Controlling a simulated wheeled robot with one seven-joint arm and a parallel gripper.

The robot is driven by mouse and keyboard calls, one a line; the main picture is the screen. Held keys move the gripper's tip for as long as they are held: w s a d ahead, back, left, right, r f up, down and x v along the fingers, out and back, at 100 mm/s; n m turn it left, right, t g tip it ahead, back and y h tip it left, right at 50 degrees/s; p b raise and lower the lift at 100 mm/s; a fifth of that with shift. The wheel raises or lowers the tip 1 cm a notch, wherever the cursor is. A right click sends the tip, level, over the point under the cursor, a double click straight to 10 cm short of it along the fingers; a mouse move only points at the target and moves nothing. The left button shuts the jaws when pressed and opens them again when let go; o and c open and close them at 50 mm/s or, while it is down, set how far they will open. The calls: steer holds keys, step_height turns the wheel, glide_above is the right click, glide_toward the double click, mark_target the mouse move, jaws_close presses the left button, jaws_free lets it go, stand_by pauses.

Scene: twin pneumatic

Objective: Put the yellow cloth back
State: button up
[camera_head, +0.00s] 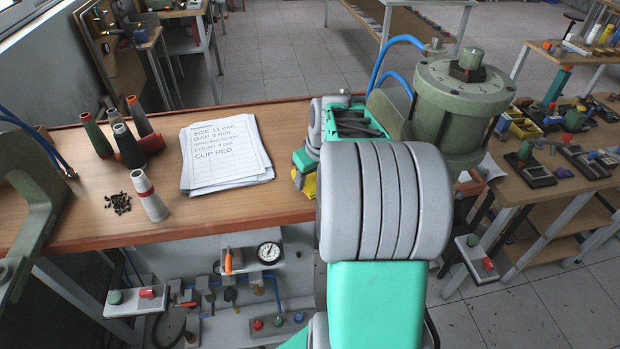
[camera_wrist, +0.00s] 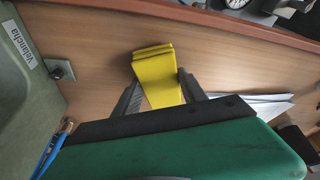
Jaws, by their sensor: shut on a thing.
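The yellow cloth (camera_wrist: 157,72) is a folded strip between the two dark fingers of my gripper (camera_wrist: 159,92) in the wrist view. My gripper is shut on it, and its folded end points toward the bench's front edge. In the head view a bit of the yellow cloth (camera_head: 310,186) shows beside my arm, over the right part of the bench. I cannot tell whether the cloth touches the wood.
The wooden bench (camera_head: 235,215) holds a stack of papers (camera_head: 225,153), several thread cones (camera_head: 128,146) and small dark bits (camera_head: 118,203). A green pneumatic cylinder (camera_head: 463,100) stands right of my arm. A green clamp frame (camera_head: 35,195) is at far left.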

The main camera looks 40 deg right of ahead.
steer(key=shift+f, duration=0.45)
steer(key=o, duration=1.3)
steer(key=shift+r, duration=0.65)
steer(key=v, duration=1.1)
steer(key=shift+n, duration=0.4)
steer(key=s+a+f, duration=0.2)
steer(key=a, duration=0.5)
steer(key=s+a+f, duration=0.2)
steer(key=s+a, duration=0.1)
steer(key=a, duration=0.5)
steer(key=s+a+f+b, duration=0.1)
steer(key=s+a+f, duration=0.2)
steer(key=a, duration=0.4)
steer(key=shift+a, duration=0.35)
steer(key=shift+s, duration=0.1)
